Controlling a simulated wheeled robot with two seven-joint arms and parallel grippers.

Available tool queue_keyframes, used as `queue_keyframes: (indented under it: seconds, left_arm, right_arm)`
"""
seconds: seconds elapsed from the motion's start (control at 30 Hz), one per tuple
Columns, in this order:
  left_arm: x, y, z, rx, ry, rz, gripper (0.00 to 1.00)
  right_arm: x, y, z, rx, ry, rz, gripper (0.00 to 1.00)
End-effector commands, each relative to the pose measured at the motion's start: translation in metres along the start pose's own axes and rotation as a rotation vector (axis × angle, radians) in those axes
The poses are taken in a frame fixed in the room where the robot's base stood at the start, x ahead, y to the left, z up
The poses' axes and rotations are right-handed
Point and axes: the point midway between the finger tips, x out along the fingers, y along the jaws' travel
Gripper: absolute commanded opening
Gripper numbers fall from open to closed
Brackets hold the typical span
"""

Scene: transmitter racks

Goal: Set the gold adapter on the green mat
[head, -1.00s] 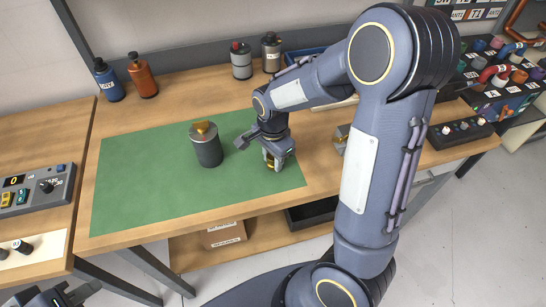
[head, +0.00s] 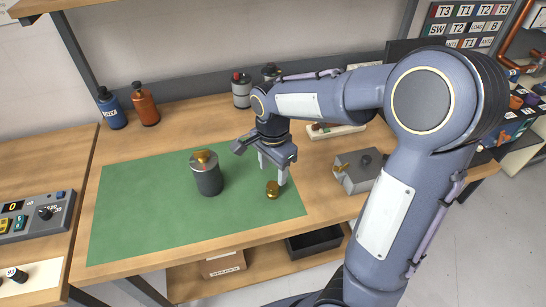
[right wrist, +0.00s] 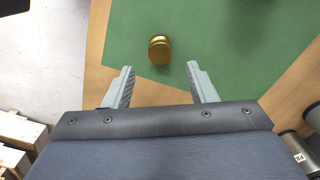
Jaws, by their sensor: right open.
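The gold adapter (head: 272,189) stands on the green mat (head: 140,205), near the mat's right edge. It also shows in the right wrist view (right wrist: 160,50), on the green surface, beyond the fingertips and apart from them. My right gripper (head: 272,170) is open and empty, just above the adapter in the head view. Its two fingers are spread wide in the right wrist view (right wrist: 160,78). My left gripper does not show now.
A dark grey cylinder with a gold top (head: 207,175) stands on the mat left of the adapter. A grey box with a gold fitting (head: 357,172) sits to the right on the wooden table. Blue (head: 111,110) and orange (head: 145,105) bottles stand at the back left. The mat's left part is clear.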

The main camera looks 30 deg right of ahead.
Motion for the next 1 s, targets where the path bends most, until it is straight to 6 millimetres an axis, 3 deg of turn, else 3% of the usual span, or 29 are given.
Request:
queue_keyframes:
  seconds: [0.1, 0.37, 0.47, 0.6, 0.8, 1.0]
  left_arm:
    - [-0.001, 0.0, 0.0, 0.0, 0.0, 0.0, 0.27]
    - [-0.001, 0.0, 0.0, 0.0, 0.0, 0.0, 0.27]
    - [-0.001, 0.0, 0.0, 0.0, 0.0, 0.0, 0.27]
    - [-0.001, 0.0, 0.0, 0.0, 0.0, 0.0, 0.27]
    - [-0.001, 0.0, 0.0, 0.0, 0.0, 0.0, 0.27]
    - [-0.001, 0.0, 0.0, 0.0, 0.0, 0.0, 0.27]
  right_arm:
    - [-0.022, 0.0, 0.0, 0.0, 0.0, -0.003, 0.52]
    - [-0.044, 0.008, 0.001, -0.038, -0.023, -0.019, 0.52]
    - [-0.052, 0.03, 0.005, -0.167, -0.083, -0.087, 0.52]
    - [-0.063, 0.079, 0.023, -0.48, -0.137, -0.274, 0.52]
    - [-0.064, 0.135, 0.056, -0.912, -0.017, -0.524, 0.52]
    - [-0.055, 0.158, 0.074, -1.137, 0.124, -0.61, 0.52]
